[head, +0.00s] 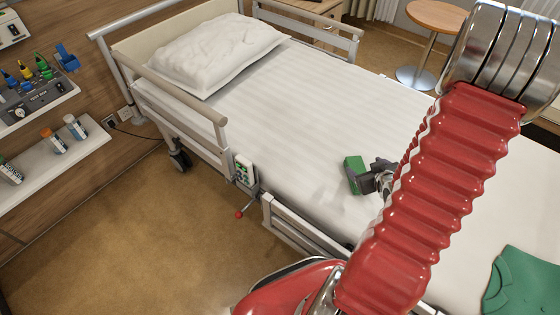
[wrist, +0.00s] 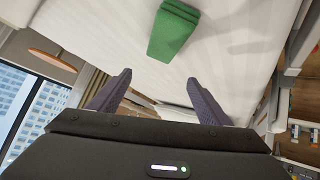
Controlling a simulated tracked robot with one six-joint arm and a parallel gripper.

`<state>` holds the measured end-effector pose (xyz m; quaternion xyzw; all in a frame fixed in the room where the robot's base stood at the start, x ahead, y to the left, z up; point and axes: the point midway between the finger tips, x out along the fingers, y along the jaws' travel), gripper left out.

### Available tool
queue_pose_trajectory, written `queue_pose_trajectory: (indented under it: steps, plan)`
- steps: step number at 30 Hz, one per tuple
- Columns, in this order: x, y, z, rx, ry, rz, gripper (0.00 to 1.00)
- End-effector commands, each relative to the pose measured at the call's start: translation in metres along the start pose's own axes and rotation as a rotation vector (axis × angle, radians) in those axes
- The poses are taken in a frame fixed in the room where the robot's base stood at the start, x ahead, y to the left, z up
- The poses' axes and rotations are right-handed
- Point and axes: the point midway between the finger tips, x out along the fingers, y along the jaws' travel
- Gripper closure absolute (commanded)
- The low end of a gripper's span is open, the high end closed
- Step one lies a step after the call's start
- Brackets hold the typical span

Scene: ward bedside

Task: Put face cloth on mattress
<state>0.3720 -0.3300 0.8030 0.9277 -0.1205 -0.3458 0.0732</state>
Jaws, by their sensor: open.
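A small folded green face cloth (head: 353,175) shows over the white mattress (head: 290,110), near the bed's near side. In the wrist view the green face cloth (wrist: 173,32) lies beyond my fingertips against the white sheet; I cannot tell for certain whether its underside touches the sheet. My gripper (head: 372,180) is just right of the cloth in the head view. In the wrist view my gripper (wrist: 158,82) is open, with its two dark fingers wide apart and nothing between them. The cloth is clear of both fingers.
A white pillow (head: 205,52) lies at the bed's head. A side rail (head: 185,95) with a control panel (head: 243,168) borders the near side. A green garment (head: 525,280) lies at the lower right. A round table (head: 437,17) stands beyond. The mattress middle is clear.

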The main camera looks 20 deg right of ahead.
Motion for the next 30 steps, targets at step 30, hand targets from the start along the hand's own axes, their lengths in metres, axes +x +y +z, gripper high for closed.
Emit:
queue_pose_trajectory:
  steps: [30]
  plan:
    - [-0.131, -0.106, -0.18, -0.051, -0.229, 0.016, 0.29]
